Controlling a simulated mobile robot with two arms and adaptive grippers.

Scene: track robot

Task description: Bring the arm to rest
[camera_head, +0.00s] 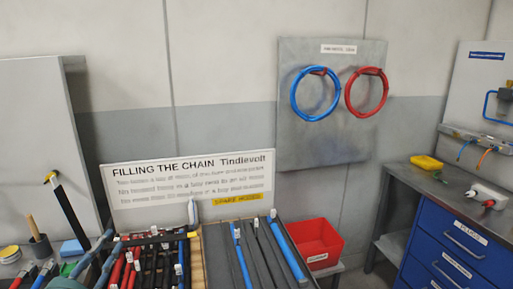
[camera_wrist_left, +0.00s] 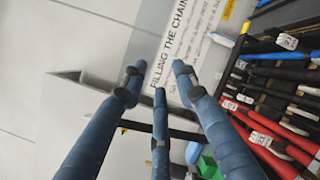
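My left gripper (camera_head: 104,245) shows at the lower left of the head view, in front of the left end of the tool trays. Only its blue-grey fingers are visible there. In the left wrist view its three fingers (camera_wrist_left: 158,80) are spread apart with nothing between them. A sign reading "FILLING THE CHAIN" (camera_head: 188,180) stands behind the trays. The sign also shows beyond the fingertips in the left wrist view (camera_wrist_left: 182,45). My right gripper is in neither view.
A tray of red, black and blue tools (camera_head: 150,262) lies beside a grey tray (camera_head: 215,262) holding long rods. A red bin (camera_head: 318,243) stands to their right. A cup (camera_head: 40,246) and a blue block (camera_head: 72,247) are at left. A blue drawer cabinet (camera_head: 440,250) is at far right.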

